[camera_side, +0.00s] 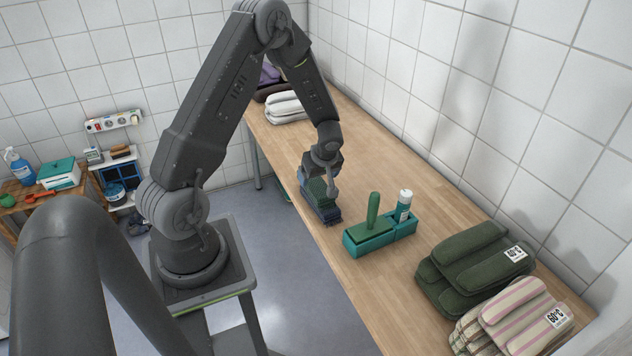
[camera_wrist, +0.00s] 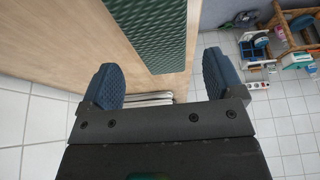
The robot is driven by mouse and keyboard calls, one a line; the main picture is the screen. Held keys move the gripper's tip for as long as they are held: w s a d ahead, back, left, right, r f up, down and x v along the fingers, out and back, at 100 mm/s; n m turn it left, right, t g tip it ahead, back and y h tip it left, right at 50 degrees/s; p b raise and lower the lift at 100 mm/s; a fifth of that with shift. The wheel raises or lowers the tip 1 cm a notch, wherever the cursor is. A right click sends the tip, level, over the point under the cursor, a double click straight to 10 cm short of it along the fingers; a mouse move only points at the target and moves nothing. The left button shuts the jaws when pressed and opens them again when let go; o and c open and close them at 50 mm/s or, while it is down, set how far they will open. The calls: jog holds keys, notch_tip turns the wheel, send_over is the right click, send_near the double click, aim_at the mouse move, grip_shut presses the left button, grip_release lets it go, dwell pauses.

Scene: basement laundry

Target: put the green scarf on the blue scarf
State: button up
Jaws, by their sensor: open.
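The green scarf (camera_side: 317,187), a folded textured block, sits under my gripper on the wooden bench in the side view. The blue scarf (camera_side: 328,214) shows as a darker blue layer below it; the green one appears to rest on top, though my gripper partly covers the contact. In the wrist view the green scarf (camera_wrist: 148,28) spans the top middle, and no blue scarf can be made out. My gripper (camera_side: 326,183) is just above the stack. In the wrist view its blue-padded fingers (camera_wrist: 163,72) are wide apart, with nothing clamped between them.
Folded dark green towels (camera_side: 470,265) and striped towels (camera_side: 525,320) lie nearer. White towels (camera_side: 287,107) lie at the far end. A tiled wall borders the bench.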

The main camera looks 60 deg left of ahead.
jog(key=s+d+r+m+t+h, duration=0.15)
jog(key=d+r+m, duration=0.25)
jog(key=d+r, duration=0.45)
jog(key=s+d+r+m+t+y, duration=0.1)
jog(key=s+d+r+m, duration=0.3)
jog(key=r, duration=0.8)
jog(key=s+d+r+m+t+h, duration=0.1)
jog(key=s+d+r+m+h, duration=0.1)
jog(key=s+d+r+m, duration=0.2)
jog(key=s+d+r+m+t+h, duration=0.2)
jog(key=s+d+r+m, duration=0.2)
jog(key=d, duration=0.6)
jog(key=shift+s+m, duration=0.85)
jog(key=shift+m, duration=0.15)
